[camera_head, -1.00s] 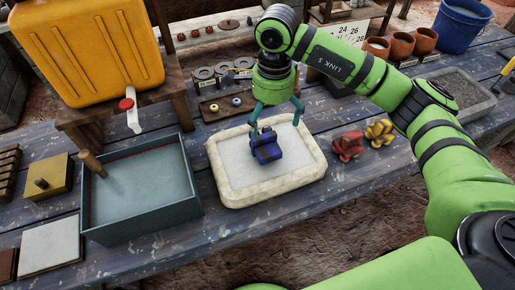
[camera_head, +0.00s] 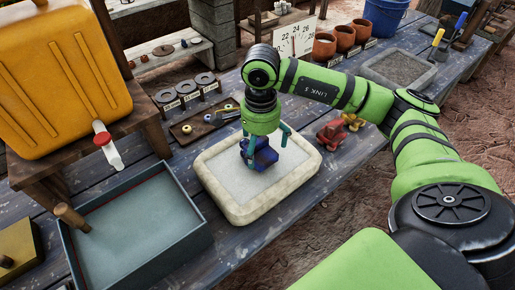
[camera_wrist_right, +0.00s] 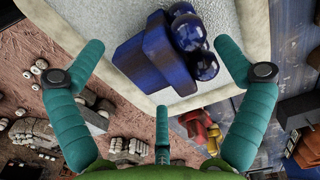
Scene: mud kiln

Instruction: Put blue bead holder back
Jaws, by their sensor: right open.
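The blue bead holder (camera_head: 264,155), a dark blue block with round beads, rests on the white bed of a cream-rimmed tray (camera_head: 236,216). It also shows in the right wrist view (camera_wrist_right: 158,52), ahead of the fingers. My right gripper (camera_head: 268,152) is open, pointing down just above and around the holder. In the right wrist view its teal fingers (camera_wrist_right: 165,62) are spread wide, with nothing held between them. From the head, a finger partly covers the holder; I cannot tell if it touches. My left gripper is not in view.
A red holder (camera_head: 331,134) and a yellow one (camera_head: 352,121) stand right of the tray. A blue-grey basin (camera_head: 185,252) is at left, below a yellow jug (camera_head: 62,75). Rings (camera_head: 186,90) and a wooden bead board (camera_head: 184,137) lie behind. Clay pots (camera_head: 345,38) stand at the back.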

